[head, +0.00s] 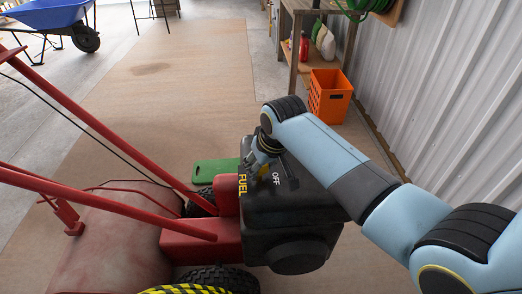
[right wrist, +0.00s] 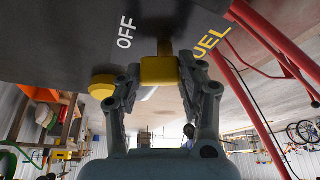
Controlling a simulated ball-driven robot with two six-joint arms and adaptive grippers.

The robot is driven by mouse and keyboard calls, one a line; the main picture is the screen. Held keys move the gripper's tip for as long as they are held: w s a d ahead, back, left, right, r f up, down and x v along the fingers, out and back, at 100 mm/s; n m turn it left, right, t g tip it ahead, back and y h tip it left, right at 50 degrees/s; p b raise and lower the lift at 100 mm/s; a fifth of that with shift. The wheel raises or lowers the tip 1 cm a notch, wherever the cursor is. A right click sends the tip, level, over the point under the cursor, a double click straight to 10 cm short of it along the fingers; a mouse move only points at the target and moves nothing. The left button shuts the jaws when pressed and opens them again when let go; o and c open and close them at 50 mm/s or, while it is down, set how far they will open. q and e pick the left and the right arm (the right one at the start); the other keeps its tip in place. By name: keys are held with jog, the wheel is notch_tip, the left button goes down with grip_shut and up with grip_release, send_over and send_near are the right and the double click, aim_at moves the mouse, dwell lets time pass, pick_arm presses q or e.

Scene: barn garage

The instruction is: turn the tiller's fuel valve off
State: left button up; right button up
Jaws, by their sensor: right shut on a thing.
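The red tiller (head: 190,245) stands below me with its black engine housing (head: 290,212). The housing bears a white "OFF" label (head: 276,178) and a yellow "FUEL" label (head: 242,183). In the right wrist view, the yellow valve handle (right wrist: 159,70) sits between the "OFF" label (right wrist: 125,32) and the "FUEL" label (right wrist: 212,42). My right gripper (right wrist: 156,82) is shut on this handle, a finger on each side. In the head view my right gripper (head: 262,150) partly hides the valve. I cannot tell which setting the handle is at. My left gripper is out of view.
A round yellow knob (right wrist: 102,86) sits on the housing beside the handle. The tiller's red handlebars (head: 105,130) extend left. A green pad (head: 213,171) lies behind the tiller. An orange crate (head: 329,96) stands by a wooden bench (head: 300,8) along the metal wall.

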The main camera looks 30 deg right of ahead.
jog(key=shift+r+m+h+p, duration=0.15)
jog(key=shift+m+h+p, duration=0.35)
jog(key=shift+m+p, duration=0.6)
jog(key=shift+s+m+h+p, duration=0.1)
jog(key=shift+m+h+p, duration=0.35)
jog(key=shift+m, duration=0.85)
jog(key=o, duration=1.2)
jog(key=shift+c, duration=0.2)
jog(key=v, duration=1.1)
jog(key=shift+a+r, duration=0.15)
jog(key=shift+r, duration=0.2)
